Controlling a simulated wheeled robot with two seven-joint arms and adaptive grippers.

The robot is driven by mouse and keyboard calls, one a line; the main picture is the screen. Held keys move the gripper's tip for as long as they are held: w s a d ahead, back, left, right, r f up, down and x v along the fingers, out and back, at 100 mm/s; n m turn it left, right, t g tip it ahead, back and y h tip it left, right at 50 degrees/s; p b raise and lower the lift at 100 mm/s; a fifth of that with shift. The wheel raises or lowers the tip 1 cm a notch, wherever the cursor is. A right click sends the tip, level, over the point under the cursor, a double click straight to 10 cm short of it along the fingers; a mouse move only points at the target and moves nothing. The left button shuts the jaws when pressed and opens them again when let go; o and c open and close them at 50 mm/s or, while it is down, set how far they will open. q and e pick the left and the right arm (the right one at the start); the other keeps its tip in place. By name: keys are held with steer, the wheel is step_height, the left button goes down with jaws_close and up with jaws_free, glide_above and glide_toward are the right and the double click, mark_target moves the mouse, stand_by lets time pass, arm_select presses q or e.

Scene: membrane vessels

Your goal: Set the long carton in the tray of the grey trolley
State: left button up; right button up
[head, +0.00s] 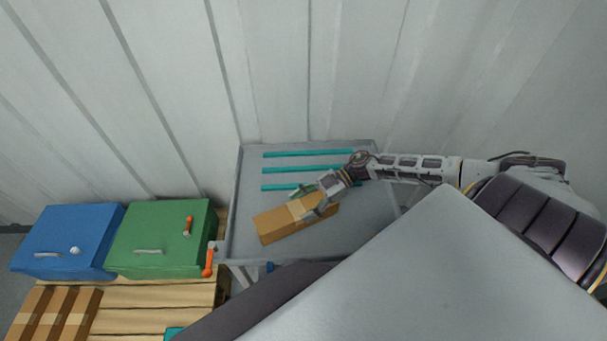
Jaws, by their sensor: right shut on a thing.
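The long carton (275,225) is brown with a paler tape band across its middle. It is over the grey trolley's tray (237,215), in the front left part, lying slantwise. I cannot tell whether it touches the tray floor. My right gripper (317,206) is shut on the carton near its right half, with the arm reaching in from the right. My left gripper is not in view.
Teal strips (308,153) lie on the tray's back part. A blue case (70,240) and a green case (160,240) stand on a wooden pallet (155,300) at left, with several brown cartons (52,315) in front. A corrugated wall (300,70) closes the back.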

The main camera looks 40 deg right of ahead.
steer(key=shift+f+b, duration=0.3)
steer(key=shift+f, duration=0.2)
stand_by(0.3)
steer(key=o, duration=1.3)
steer(key=shift+v, duration=6)
steer(key=shift+f, duration=0.1)
